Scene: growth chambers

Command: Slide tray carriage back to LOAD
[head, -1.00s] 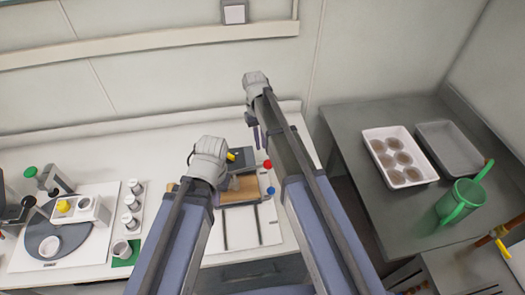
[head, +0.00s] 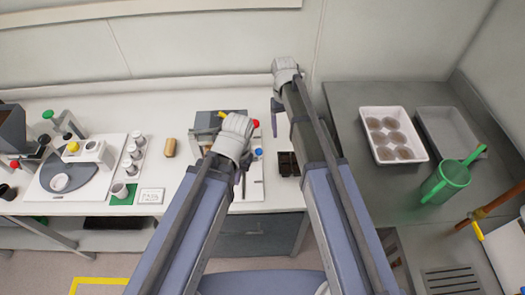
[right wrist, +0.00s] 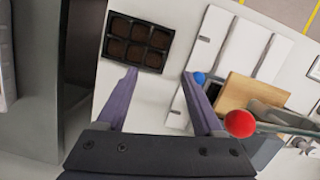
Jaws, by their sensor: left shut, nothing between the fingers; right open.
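The tray station (head: 252,190) is a pale base with dark rails on the white bench. It has a red knob (head: 256,123) and a blue knob (head: 259,153). In the right wrist view a tan carriage plate (right wrist: 250,92) lies beside the blue knob (right wrist: 198,78) and red knob (right wrist: 240,124). My left gripper (head: 236,140) is shut and empty above the station; my arm hides its fingertips and much of the carriage. My right gripper (head: 276,118) is open and empty, just right of the station. I cannot read a LOAD mark.
A black six-cell tray (right wrist: 137,42) sits right of the station in the head view (head: 288,163). A tan cylinder (head: 169,147) and several white jars (head: 133,151) stand to the left. A grey side table (head: 345,100) holds a white tray (head: 370,112) and green watering can (head: 445,182).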

